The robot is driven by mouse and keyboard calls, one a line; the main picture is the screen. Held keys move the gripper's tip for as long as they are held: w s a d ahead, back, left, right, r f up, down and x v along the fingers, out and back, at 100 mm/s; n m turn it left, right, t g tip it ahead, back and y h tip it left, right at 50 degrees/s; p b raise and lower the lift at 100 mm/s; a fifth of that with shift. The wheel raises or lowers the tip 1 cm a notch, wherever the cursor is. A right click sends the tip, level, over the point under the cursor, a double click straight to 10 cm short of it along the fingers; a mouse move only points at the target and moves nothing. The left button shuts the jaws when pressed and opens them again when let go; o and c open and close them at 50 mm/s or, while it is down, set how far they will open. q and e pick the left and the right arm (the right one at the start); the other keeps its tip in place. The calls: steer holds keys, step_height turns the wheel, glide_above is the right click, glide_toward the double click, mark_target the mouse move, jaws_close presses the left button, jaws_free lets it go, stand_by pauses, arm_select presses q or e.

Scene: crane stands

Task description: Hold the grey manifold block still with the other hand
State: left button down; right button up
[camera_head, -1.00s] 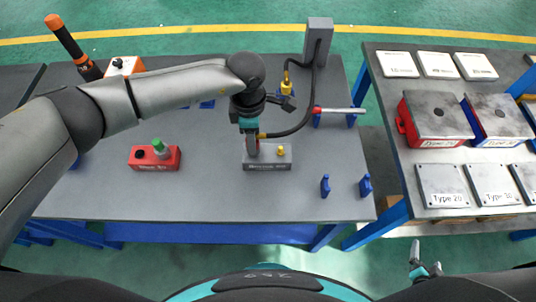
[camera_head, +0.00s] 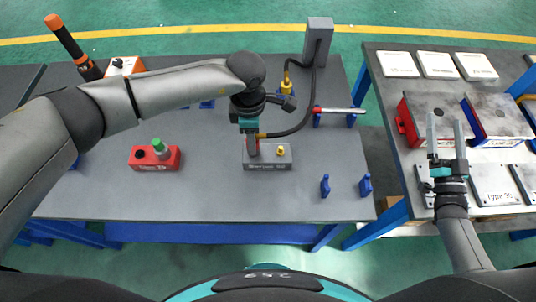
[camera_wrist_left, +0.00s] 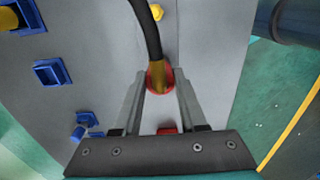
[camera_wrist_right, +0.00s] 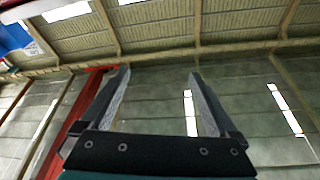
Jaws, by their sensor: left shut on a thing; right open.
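The grey manifold block (camera_head: 283,162) sits on the grey table in the head view, with a small yellow fitting (camera_head: 281,151) on top. My left gripper (camera_head: 252,150) points down at the block's left part. In the left wrist view its fingers are shut on a hose end (camera_wrist_left: 158,77) with a yellow fitting and red ring, on a black hose (camera_wrist_left: 147,30). I cannot tell whether the hose end is seated in the block. My right gripper (camera_head: 445,122) is open, empty and raised in front of the right table, away from the block. The right wrist view shows only ceiling between its fingers.
A red block (camera_head: 170,162) with a green-topped part stands left of the grey block. Blue holders (camera_head: 325,185) stand at its right. A grey post (camera_head: 318,40) and a rod on blue supports (camera_head: 340,110) are behind. The right table (camera_head: 395,90) carries plates and boxes.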

steer(key=w+a+n+g+y, duration=0.35)
steer(key=a+n+y, duration=0.4)
steer(key=a, duration=0.35)
steer(key=w+a+n+g+y, duration=0.2)
steer(key=a+n+g+y, duration=0.35)
steer(key=a+y, duration=0.45)
steer(key=s+a+f+n+g+h, duration=0.1)
steer(key=a+f+n+g, duration=0.1)
steer(key=n+g, duration=0.1)
steer(key=s+a+f+n+g+h, duration=0.1)
steer(key=s+a+f+n+g, duration=0.1)
steer(key=a+g, duration=0.1)
steer(key=s+a+f+n+g+h, duration=0.1)
steer(key=s+a+f+n+g, duration=0.1)
steer(key=g, duration=0.3)
steer(key=shift+a+f+n+h, duration=0.3)
steer(key=shift+a+n, duration=0.25)
steer(key=shift+n, duration=0.25)
steer(key=shift+s+d+f+g+h, duration=0.2)
steer(key=shift+f+g+h, duration=0.3)
steer(key=shift+g, duration=0.1)
steer(key=shift+a+f, duration=0.1)
steer(key=shift+f, duration=0.05)
steer(key=shift+x, duration=4.3)
jaws_close()
